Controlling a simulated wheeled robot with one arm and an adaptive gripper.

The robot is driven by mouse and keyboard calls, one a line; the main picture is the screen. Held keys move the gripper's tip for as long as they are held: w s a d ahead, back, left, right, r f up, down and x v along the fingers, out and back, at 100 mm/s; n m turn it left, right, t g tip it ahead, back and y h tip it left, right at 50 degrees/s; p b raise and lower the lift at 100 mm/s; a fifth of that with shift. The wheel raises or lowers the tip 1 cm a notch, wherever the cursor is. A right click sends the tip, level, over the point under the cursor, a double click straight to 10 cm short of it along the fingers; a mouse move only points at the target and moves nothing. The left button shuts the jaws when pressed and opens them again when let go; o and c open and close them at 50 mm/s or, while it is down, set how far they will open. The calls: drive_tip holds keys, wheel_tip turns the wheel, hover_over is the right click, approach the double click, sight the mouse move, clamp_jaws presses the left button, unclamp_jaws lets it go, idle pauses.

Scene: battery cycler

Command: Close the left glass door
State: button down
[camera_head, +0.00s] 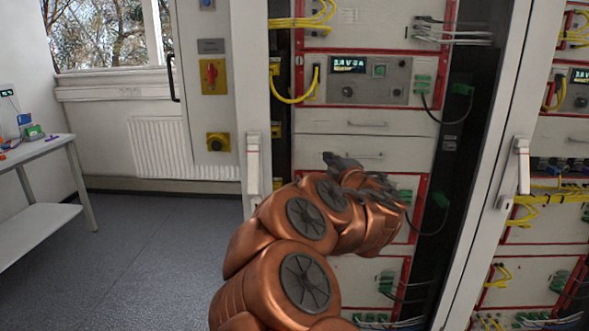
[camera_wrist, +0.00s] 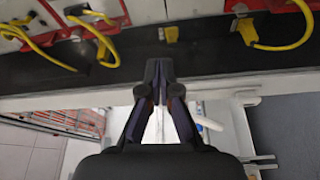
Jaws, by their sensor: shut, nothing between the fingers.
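My gripper (camera_head: 340,161) is shut and empty, in front of the rack's grey drawers in the head view. In the wrist view its dark fingertips (camera_wrist: 161,65) meet, pointing at a dark strip beside a white frame bar. A white upright with a lever handle (camera_head: 253,165) stands left of the arm. A slanted white door frame (camera_head: 487,180) with another lever handle (camera_head: 519,166) stands to the right. A white handle (camera_wrist: 238,101) also shows right of the fingers in the wrist view. The glass is hard to make out, and I cannot tell which frame is the left door's.
Rack units with yellow cables (camera_head: 296,95) and green connectors fill the cabinet. A panel with a red switch (camera_head: 212,76) stands at its left. A white table (camera_head: 40,146) is at far left, with clear grey floor (camera_head: 150,235) between.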

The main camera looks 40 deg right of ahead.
drive_tip(key=s+a+f+n+y+p, duration=0.1)
drive_tip(key=a+f+n+y, duration=0.3)
drive_tip(key=f+n+y, duration=0.4)
drive_tip(key=m+p, duration=0.1)
drive_tip(key=p, duration=0.2)
approach(286, 167)
drive_tip(key=w+a, duration=0.3)
drive_tip(key=w, duration=0.1)
drive_tip(key=shift+w+d+f+y+p, duration=0.15)
drive_tip(key=shift+w+d+p, duration=0.1)
drive_tip(key=shift+w+d, duration=0.35)
drive_tip(key=shift+w+d+f+y+p, duration=0.15)
drive_tip(key=shift+w+d+p, duration=0.1)
drive_tip(key=shift+w+d, duration=0.3)
drive_tip(key=shift+s+d, duration=0.1)
